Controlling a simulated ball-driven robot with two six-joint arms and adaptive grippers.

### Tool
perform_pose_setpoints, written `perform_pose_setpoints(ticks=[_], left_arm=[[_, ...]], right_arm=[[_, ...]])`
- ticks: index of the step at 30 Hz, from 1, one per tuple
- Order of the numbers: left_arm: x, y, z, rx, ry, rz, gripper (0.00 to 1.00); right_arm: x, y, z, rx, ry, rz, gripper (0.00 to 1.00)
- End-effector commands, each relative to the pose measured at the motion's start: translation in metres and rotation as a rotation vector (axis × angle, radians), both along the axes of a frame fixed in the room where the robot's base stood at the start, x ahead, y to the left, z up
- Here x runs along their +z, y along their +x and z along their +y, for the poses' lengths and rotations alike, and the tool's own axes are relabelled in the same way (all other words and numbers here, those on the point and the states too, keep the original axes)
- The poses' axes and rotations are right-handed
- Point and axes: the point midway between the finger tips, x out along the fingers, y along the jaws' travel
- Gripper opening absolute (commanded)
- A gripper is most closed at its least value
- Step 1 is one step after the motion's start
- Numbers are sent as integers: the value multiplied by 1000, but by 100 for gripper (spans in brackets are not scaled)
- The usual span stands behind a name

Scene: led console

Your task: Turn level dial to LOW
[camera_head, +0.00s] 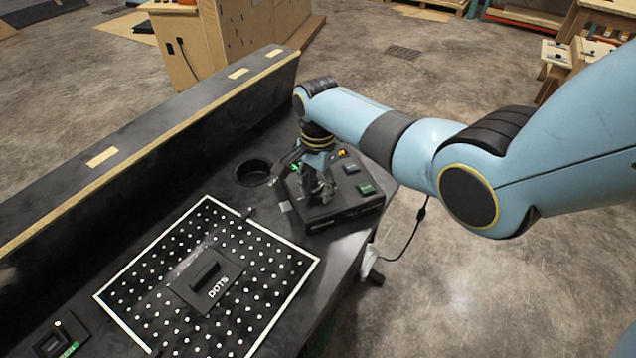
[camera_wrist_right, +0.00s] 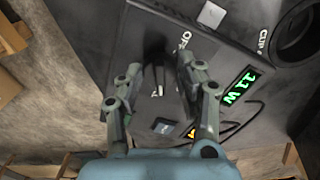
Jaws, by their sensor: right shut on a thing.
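The black LED console (camera_head: 345,212) stands at the right end of the dark table, below my right arm. My right gripper (camera_head: 318,192) reaches down onto its top and hides much of it. In the right wrist view, my right gripper (camera_wrist_right: 157,92) has a finger on each side of a dark dial (camera_wrist_right: 156,76) with a small white mark, and is shut on it. An "OFF" label shows beside the far finger. A green lit display (camera_wrist_right: 241,87) is on the console's face. The LOW mark and the dial's exact setting cannot be made out. My left gripper is not in view.
A round hole (camera_head: 254,172) is in the table left of the console. A white-framed dotted panel (camera_head: 150,325) with a "DOTS" block (camera_head: 207,280) lies nearer. A long dark ledge (camera_head: 130,150) runs along the far side. A cable hangs off the right edge.

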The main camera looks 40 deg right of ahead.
Motion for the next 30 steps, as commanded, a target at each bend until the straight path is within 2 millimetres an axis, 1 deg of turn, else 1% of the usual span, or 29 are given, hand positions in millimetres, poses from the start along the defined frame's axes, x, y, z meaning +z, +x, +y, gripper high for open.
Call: perform_pose_setpoints(ticks=[1, 3, 12, 30], left_arm=[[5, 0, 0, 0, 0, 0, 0], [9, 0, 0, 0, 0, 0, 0], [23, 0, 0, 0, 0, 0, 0], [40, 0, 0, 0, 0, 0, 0]], right_arm=[[3, 0, 0, 37, 0, 0, 4], [3, 0, 0, 98, 0, 1, 4], [3, 0, 0, 383, 0, 0, 4], [2, -1, -1, 953, 0, -2, 4]])
